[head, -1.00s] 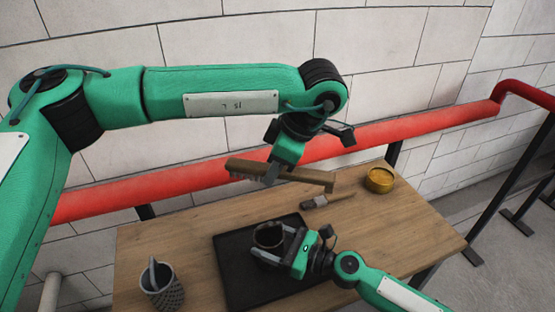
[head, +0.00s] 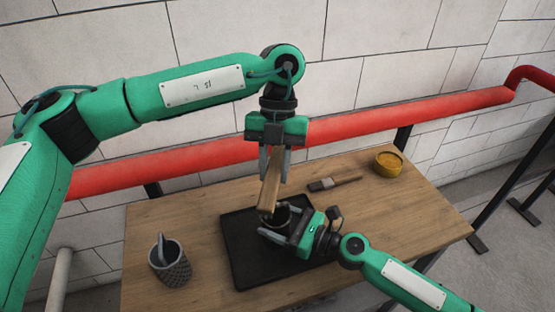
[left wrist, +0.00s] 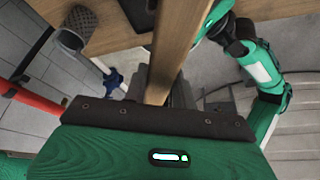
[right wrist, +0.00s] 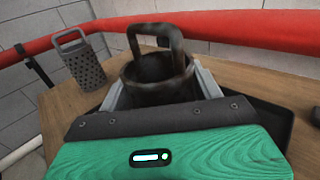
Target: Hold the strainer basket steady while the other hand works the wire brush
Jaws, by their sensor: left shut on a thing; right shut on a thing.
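My left gripper (head: 275,175) is shut on the wire brush (head: 269,194), which hangs steeply, its lower end overlapping the basket's rim in the head view. I cannot tell whether it touches, and its bristles are not visible. Its wooden body runs up through the left wrist view (left wrist: 174,45). My right gripper (head: 285,234) is shut on the dark, grimy strainer basket (head: 279,217), low over the black tray. In the right wrist view the basket (right wrist: 158,80) sits upright between the fingers, its bail handle raised. The brush does not show there.
A grey perforated basket with a handle (head: 174,271) stands at the table's left. A black tray (head: 245,262) lies mid-table (head: 410,212). A small brush (head: 333,183) and a yellow tin (head: 389,161) lie behind, to the right. A red pipe (head: 350,127) runs behind the table.

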